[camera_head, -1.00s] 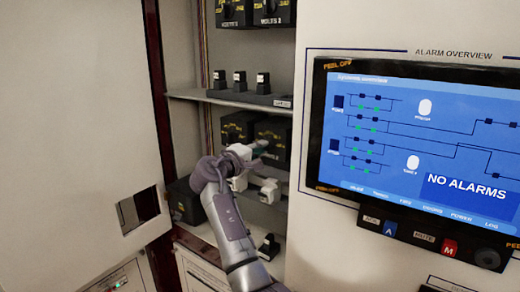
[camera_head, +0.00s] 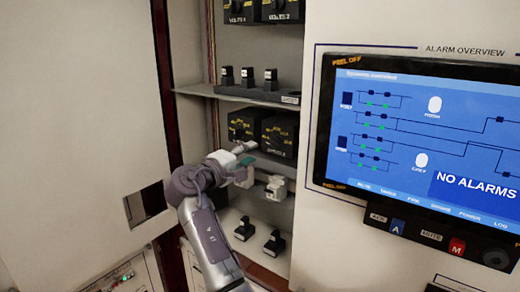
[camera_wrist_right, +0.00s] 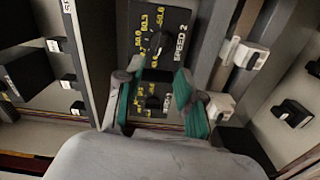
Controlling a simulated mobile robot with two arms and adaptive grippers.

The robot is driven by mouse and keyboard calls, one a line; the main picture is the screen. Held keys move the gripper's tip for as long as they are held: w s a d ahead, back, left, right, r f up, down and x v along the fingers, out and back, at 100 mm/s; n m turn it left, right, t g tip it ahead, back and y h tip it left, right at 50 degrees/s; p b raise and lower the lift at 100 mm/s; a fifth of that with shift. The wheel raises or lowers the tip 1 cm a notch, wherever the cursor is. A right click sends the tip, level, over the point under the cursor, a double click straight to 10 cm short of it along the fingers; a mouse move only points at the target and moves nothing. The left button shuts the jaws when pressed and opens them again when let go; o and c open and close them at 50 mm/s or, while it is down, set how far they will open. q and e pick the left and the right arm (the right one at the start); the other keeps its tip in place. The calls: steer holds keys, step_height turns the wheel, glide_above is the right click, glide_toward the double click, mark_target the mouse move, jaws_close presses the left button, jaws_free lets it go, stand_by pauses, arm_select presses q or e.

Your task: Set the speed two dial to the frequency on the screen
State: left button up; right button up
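The speed two dial is a black knob (camera_wrist_right: 158,42) on a dark box with yellow numbers and the label "SPEED 2" in the right wrist view. In the head view its box (camera_head: 281,136) is the right one of a pair on the cabinet's middle shelf. My right gripper (camera_head: 247,162) is just below and left of that box, open and empty. In the wrist view its green-padded fingers (camera_wrist_right: 158,88) stand apart below the speed two knob, with a second dial (camera_wrist_right: 153,102) showing between them. The screen (camera_head: 425,130) shows a line diagram and "NO ALARMS"; I cannot read a frequency. My left gripper is out of view.
White breaker switches (camera_head: 274,187) sit right of my gripper, with black switches (camera_head: 273,242) lower down. A shelf with several switches (camera_head: 248,77) is above the dial boxes. The cabinet door (camera_head: 80,120) stands at the left and the screen panel edge at the right.

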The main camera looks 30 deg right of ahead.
steer(key=shift+v, duration=1.7)
